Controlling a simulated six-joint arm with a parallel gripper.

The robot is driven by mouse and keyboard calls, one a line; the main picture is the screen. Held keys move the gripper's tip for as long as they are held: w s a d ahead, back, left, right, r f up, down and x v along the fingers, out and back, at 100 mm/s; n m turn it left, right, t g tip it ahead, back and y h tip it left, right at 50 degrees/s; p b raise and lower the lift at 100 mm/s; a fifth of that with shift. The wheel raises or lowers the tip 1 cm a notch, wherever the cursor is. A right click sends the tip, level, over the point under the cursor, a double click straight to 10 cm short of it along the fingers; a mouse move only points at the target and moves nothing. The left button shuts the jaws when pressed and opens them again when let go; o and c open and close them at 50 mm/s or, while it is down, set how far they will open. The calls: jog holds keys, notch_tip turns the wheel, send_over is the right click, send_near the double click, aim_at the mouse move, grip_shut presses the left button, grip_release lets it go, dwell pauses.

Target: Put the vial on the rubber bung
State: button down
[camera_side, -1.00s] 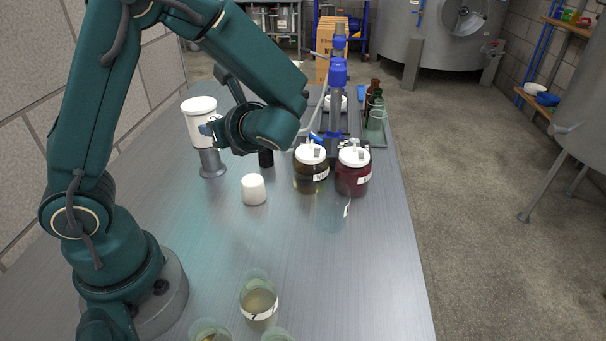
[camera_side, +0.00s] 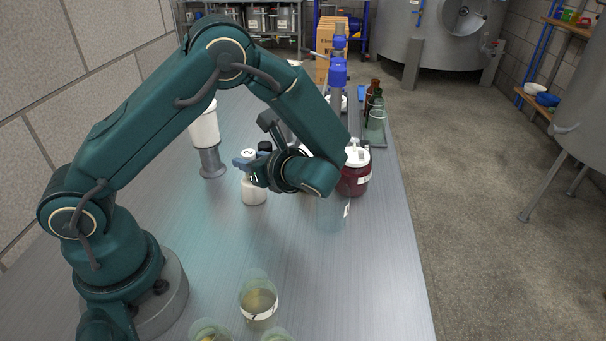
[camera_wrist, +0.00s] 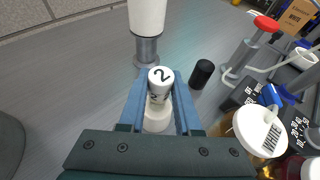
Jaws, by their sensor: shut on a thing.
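The vial (camera_wrist: 160,81) has a white top marked "2" and sits between the blue fingers of my gripper (camera_wrist: 160,92) in the wrist view. In the side view the vial (camera_side: 247,155) is small and partly hidden by my gripper (camera_side: 247,163). My gripper is shut on it. A white, slightly tapered stub, which I take for the rubber bung (camera_side: 254,192), stands on the table right under the vial. In the wrist view the bung (camera_wrist: 157,121) shows below the vial, between the fingers. I cannot tell whether vial and bung touch.
A black cylinder (camera_wrist: 202,73) stands close by. A white cup on a grey stand (camera_side: 211,160) is behind to the left. A red-filled jar (camera_side: 357,175) and a clear beaker (camera_side: 333,212) stand to the right. Several beakers (camera_side: 259,300) stand at the front.

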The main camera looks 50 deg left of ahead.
jog(key=c, duration=0.6)
grip_release()
jog(key=shift+f, duration=0.1)
